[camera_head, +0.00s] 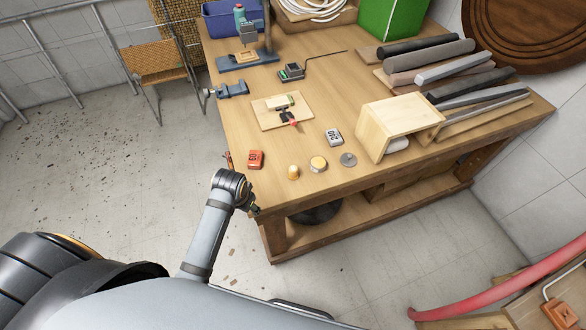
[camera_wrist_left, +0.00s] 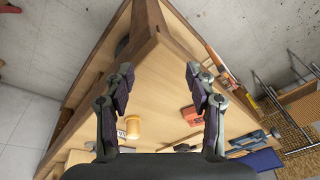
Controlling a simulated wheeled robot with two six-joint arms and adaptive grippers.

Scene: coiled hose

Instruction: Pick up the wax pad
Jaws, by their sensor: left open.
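My left gripper (camera_wrist_left: 160,72) is open and empty, its two fingers spread above the table near a corner in the left wrist view. In the head view its wrist (camera_head: 231,187) is at the near left table edge, with the fingers mostly hidden. I cannot tell for sure which item is the wax pad. A round tin with a yellowish top (camera_head: 318,164) lies near the front edge. A small yellow cylinder (camera_head: 293,172) stands left of it and also shows near the left finger in the wrist view (camera_wrist_left: 132,127). My right gripper is not in view.
A red device (camera_head: 255,159), a grey disc (camera_head: 348,159) and a grey meter (camera_head: 333,137) lie near the front of the wooden table (camera_head: 225,125). A wooden box (camera_head: 390,118) and several dark bars lie to the right. A board with small parts (camera_head: 270,118) lies behind.

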